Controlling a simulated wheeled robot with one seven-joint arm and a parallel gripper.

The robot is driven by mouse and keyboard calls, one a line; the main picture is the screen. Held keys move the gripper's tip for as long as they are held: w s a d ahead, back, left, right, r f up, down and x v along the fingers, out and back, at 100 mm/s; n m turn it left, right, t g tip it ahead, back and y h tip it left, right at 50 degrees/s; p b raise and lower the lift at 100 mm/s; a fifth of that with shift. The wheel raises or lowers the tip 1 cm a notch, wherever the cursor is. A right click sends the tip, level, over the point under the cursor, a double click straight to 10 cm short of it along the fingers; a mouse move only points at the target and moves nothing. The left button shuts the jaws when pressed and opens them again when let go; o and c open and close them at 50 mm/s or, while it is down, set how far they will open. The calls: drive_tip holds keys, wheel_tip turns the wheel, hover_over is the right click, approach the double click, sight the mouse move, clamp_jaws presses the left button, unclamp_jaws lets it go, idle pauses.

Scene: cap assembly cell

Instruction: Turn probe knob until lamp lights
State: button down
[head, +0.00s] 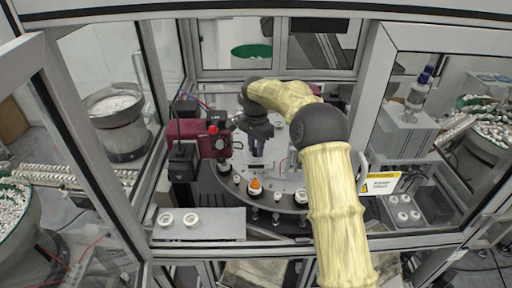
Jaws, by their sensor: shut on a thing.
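My gripper (257,160) points down over the middle of the round indexing table (228,186). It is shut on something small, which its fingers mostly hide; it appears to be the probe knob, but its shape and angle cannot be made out. A dark red unit (187,129) stands just left of my gripper, with a small bright red round part (213,130) on it. I cannot tell whether this is the lamp or whether any lamp is lit.
An orange-topped piece (255,187) and white caps (301,196) sit around the table's near rim. A grey plate (230,225) with two white rings is at front left. A yellow warning sign (379,184) stands at right. Frame posts (374,80) bound the cell.

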drive_tip(key=shift+n, duration=0.3)
drive_tip(key=n, duration=0.3)
drive_tip(key=shift+n, duration=2.1)
drive_tip(key=c, duration=1.2)
unclamp_jaws()
